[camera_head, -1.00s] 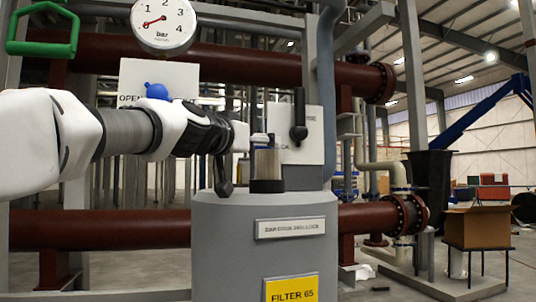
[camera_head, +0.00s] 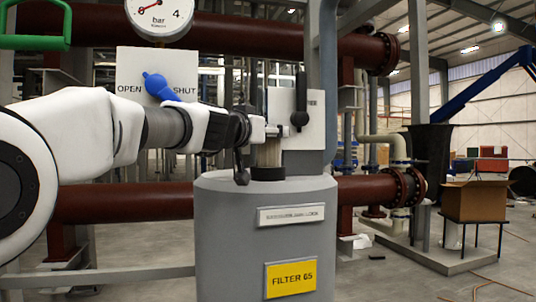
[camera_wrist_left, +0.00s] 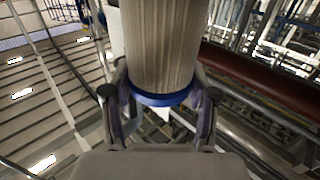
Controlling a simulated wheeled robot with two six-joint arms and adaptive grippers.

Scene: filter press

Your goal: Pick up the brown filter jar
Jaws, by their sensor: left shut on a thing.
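The brown filter jar (camera_head: 268,154) is a pale brown, upright cylinder. It stands in a dark round base on top of the grey filter housing (camera_head: 262,240). My left gripper (camera_head: 272,131) reaches in from the left and is shut on the jar near its upper end, hiding that part. In the left wrist view the jar (camera_wrist_left: 160,45) shows as a ribbed brown cylinder with a blue ring at its near end, between the two fingers of my left gripper (camera_wrist_left: 160,96). I cannot tell any gap between the jar and its base. My right gripper is not in view.
A white OPEN/SHUT panel with a blue handle (camera_head: 160,87) stands behind my left arm. A panel with a black lever (camera_head: 299,103) is close at the jar's right. A blue-grey vertical pipe (camera_head: 325,80) rises beyond it. A pressure gauge (camera_head: 159,15) hangs above.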

